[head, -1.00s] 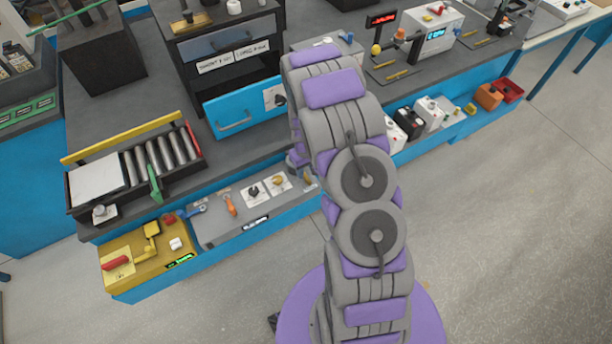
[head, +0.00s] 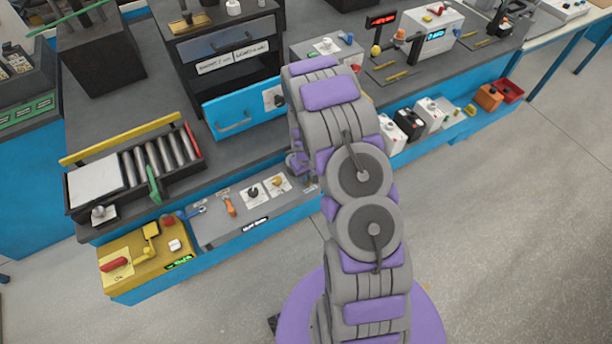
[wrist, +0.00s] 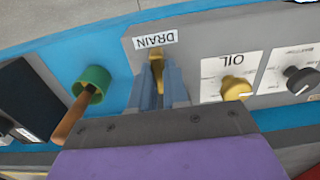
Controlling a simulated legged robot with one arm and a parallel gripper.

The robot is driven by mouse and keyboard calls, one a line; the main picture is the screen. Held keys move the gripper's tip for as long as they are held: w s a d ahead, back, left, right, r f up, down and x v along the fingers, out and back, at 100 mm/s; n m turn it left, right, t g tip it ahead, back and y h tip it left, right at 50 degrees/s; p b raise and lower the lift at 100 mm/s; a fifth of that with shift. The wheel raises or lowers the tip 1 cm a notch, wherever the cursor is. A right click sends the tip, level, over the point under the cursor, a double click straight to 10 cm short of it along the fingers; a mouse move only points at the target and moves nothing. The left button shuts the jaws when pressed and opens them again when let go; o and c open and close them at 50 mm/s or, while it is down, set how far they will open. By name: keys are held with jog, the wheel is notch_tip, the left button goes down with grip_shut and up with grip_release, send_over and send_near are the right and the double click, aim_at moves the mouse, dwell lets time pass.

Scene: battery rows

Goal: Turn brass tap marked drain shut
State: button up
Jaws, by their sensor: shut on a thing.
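In the wrist view a brass tap (wrist: 157,66) sits on a grey panel just below the label DRAIN (wrist: 155,39), which appears upside down. My gripper (wrist: 158,82) is shut on the tap, with one blue-grey finger on each side of it. The lower part of the tap is hidden between the fingers.
Right of the tap in the wrist view are a yellow knob (wrist: 236,88) marked OIL and a dark knob (wrist: 301,80). To the left is a green collar with a brown handle (wrist: 74,114). A blue drawer (head: 233,122) stands open above the panel in the head view.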

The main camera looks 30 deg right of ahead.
grip_shut()
jog(key=shift+m, duration=0.3)
jog(key=m+p, duration=0.1)
jog(key=m, duration=0.2)
jog(key=shift+m, duration=0.3)
jog(key=m, duration=0.4)
jog(key=shift+p, duration=0.35)
jog(key=m, duration=0.9)
jog(key=shift+m, duration=0.3)
